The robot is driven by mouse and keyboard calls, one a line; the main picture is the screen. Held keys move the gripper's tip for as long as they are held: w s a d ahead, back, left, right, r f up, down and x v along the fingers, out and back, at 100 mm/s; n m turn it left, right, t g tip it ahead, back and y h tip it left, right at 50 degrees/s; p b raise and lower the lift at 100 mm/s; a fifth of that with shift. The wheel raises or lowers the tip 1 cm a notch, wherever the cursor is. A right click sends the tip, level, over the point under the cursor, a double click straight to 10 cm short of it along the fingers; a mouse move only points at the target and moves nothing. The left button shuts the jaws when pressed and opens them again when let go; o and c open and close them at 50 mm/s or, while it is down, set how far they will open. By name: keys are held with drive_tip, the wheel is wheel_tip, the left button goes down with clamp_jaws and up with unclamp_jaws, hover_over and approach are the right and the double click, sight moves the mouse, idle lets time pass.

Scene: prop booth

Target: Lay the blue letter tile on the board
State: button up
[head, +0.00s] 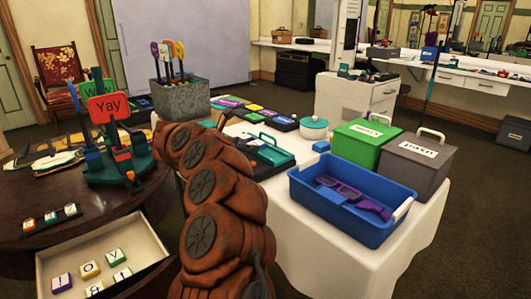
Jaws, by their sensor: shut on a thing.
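My arm rises through the middle of the head view and covers part of the scene behind it. My gripper does not show, so what it holds cannot be seen. No blue letter tile can be made out. A small dark board (38,229) with three letter tiles, orange, teal and purple, lies on the round brown table at the left.
The round table (24,258) also bears a stand with a red "Yay" paddle (108,107). The white-covered table (305,238) holds a blue bin (332,220), a green box (360,150), a grey box (412,168), a white-lidded pot (313,127) and a grey planter (182,99).

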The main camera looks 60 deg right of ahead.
drive_tip(key=d, duration=0.2)
drive_tip(key=s+d, duration=0.1)
drive_tip(key=d, duration=0.1)
drive_tip(key=s+d, duration=0.1)
drive_tip(key=d, duration=0.1)
drive_tip(key=shift+s+d+f, duration=0.2)
drive_tip(key=shift+s+f, duration=0.05)
drive_tip(key=shift+f, duration=0.05)
drive_tip(key=shift+s+d+f, duration=0.1)
drive_tip(key=shift+d+f, duration=0.1)
drive_tip(key=shift+d, duration=0.15)
drive_tip(key=shift+a+f, duration=0.1)
drive_tip(key=shift+f, duration=1.5)
drive_tip(key=shift+f+b, duration=0.15)
drive_tip(key=shift+b, duration=0.35)
drive_tip(key=o, duration=1)
drive_tip(key=shift+r, duration=0.2)
drive_tip(key=v, duration=1.2)
drive_tip(key=shift+p, duration=0.4)
